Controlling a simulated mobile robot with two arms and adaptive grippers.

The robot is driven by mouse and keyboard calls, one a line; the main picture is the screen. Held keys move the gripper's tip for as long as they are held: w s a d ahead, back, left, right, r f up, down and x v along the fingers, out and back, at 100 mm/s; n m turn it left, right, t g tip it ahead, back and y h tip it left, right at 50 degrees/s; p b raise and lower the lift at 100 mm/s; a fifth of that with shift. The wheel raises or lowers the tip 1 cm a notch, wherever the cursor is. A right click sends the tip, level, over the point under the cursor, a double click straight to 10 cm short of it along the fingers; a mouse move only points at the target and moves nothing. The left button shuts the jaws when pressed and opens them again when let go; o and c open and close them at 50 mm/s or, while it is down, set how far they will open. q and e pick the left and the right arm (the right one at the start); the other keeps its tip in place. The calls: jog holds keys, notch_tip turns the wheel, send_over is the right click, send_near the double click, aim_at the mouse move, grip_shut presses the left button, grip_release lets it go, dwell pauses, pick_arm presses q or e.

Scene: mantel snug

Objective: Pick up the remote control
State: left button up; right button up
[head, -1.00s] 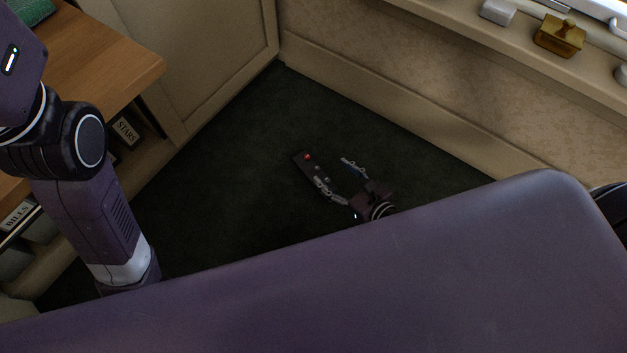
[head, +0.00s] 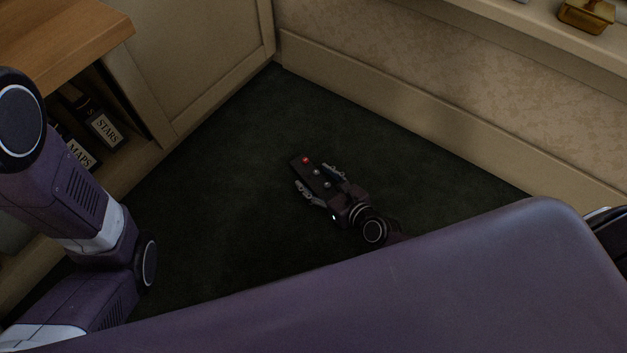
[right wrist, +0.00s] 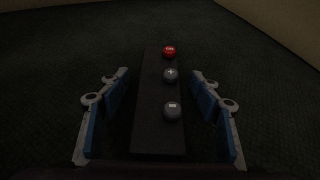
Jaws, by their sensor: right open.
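The remote control (head: 312,174) is a dark slab with one red button and grey buttons. It lies on the dark green carpet near the corner. In the right wrist view the remote control (right wrist: 158,90) runs lengthwise between the fingers, its red button at the far end. My right gripper (head: 320,180) is open, with one finger on each side of the remote. In the right wrist view my right gripper (right wrist: 160,108) shows blue pads with a gap on both sides of the remote. My left arm is at the left of the head view; its gripper is out of frame.
A wooden-topped cabinet (head: 60,40) with labelled binders (head: 103,127) stands at the left. A wall with a baseboard (head: 400,115) runs along the right. A ledge with a brass box (head: 588,14) is at top right. Carpet around the remote is clear.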

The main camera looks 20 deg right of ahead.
jog(key=shift+w+a+f, duration=0.15)
jog(key=shift+w, duration=0.1)
jog(key=shift+c, duration=0.5)
jog(key=c, duration=1.2)
